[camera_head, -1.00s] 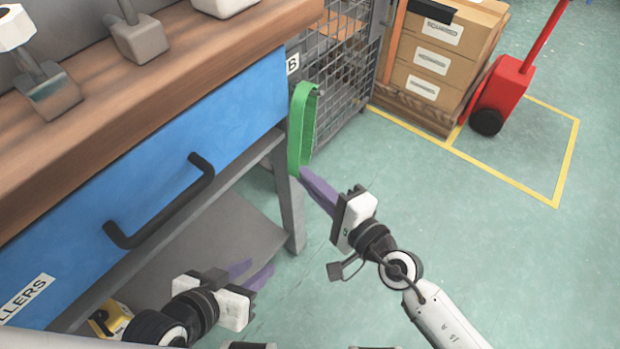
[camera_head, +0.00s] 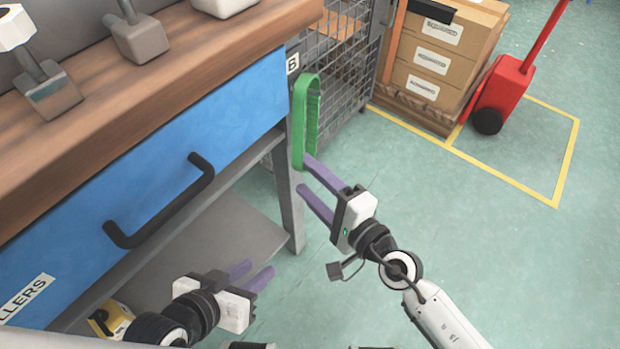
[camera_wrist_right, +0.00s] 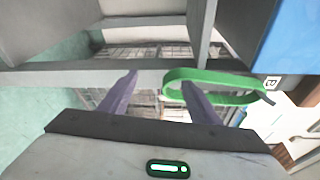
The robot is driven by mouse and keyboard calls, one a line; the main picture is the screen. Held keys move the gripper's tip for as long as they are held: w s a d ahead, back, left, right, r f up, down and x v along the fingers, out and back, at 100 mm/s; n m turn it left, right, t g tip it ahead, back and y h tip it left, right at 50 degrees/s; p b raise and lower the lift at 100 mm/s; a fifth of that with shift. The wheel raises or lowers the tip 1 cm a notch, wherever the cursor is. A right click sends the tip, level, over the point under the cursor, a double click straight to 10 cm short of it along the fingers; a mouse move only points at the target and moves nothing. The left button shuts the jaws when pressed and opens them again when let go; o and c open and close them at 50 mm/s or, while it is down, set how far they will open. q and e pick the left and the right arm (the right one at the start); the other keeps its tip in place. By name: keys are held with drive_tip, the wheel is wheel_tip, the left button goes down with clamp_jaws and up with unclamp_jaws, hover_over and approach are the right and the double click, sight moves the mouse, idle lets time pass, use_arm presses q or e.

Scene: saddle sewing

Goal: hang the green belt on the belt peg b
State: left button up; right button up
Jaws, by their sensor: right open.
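The green belt (camera_head: 305,120) is a closed loop that hangs by the workbench's right end, just below the B label (camera_head: 292,64). It also shows in the right wrist view (camera_wrist_right: 225,94). Peg b cannot be made out clearly in the head view; a small dark tip (camera_wrist_right: 268,97) shows at the belt's end in the wrist view. My right gripper (camera_head: 308,177) is open, with one purple finger at the belt's lower end; whether it touches is unclear. My left gripper (camera_head: 254,273) is open and empty, low in front of the bench.
The workbench has a blue drawer (camera_head: 150,150) with a black handle and a grey lower shelf (camera_head: 225,235). A mesh cage (camera_head: 335,75) stands behind the belt. Boxes (camera_head: 435,60) on a pallet and a red pallet jack (camera_head: 503,85) stand further back. Floor at the right is clear.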

idle(0.3)
drive_tip(key=s+d+b, duration=0.4)
drive_tip(key=s+d, duration=0.3)
drive_tip(key=d, duration=0.3)
drive_tip(key=shift+s+f, duration=0.15)
drive_tip(key=shift+s, duration=0.1)
idle(3.1)
drive_tip(key=shift+s+d+b, duration=0.2)
drive_tip(key=shift+d+b, duration=0.15)
drive_tip(key=shift+d, duration=0.05)
drive_tip(key=shift+s+d, duration=0.1)
drive_tip(key=shift+s+d+b, duration=0.55)
drive_tip(key=shift+d+b, duration=0.15)
drive_tip(key=shift+d, duration=0.15)
drive_tip(key=shift+s+d, duration=0.2)
